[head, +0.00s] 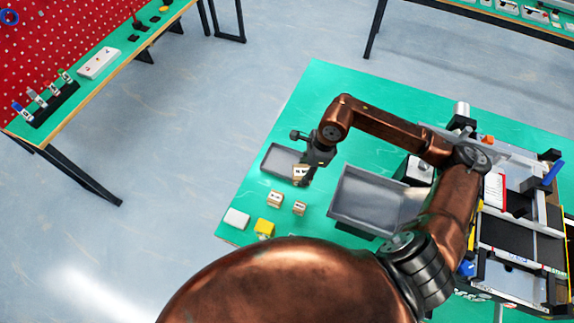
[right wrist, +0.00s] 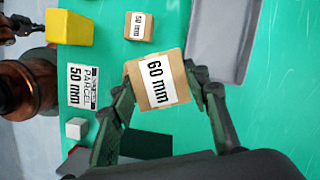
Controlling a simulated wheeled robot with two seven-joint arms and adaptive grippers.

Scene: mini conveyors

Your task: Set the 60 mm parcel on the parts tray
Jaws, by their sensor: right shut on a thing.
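The 60 mm parcel (right wrist: 158,82) is a tan box with a white label, held between the fingers of my right gripper (right wrist: 160,95). In the head view the parcel (head: 300,173) hangs under the right gripper and overlaps the right end of a shallow grey tray (head: 275,160), which looks like the parts tray. I cannot tell its height above the tray. In the right wrist view a grey tray (right wrist: 222,45) lies up and to the right of the parcel, clear of it in the picture.
Two small tan parcels (head: 275,199) (head: 299,208), a yellow block (head: 264,228) and a white box (head: 237,218) stand on the green table (head: 320,100). A larger grey bin (head: 370,197) stands to the right. Conveyor equipment (head: 510,240) fills the far right. Green table behind the shallow tray is clear.

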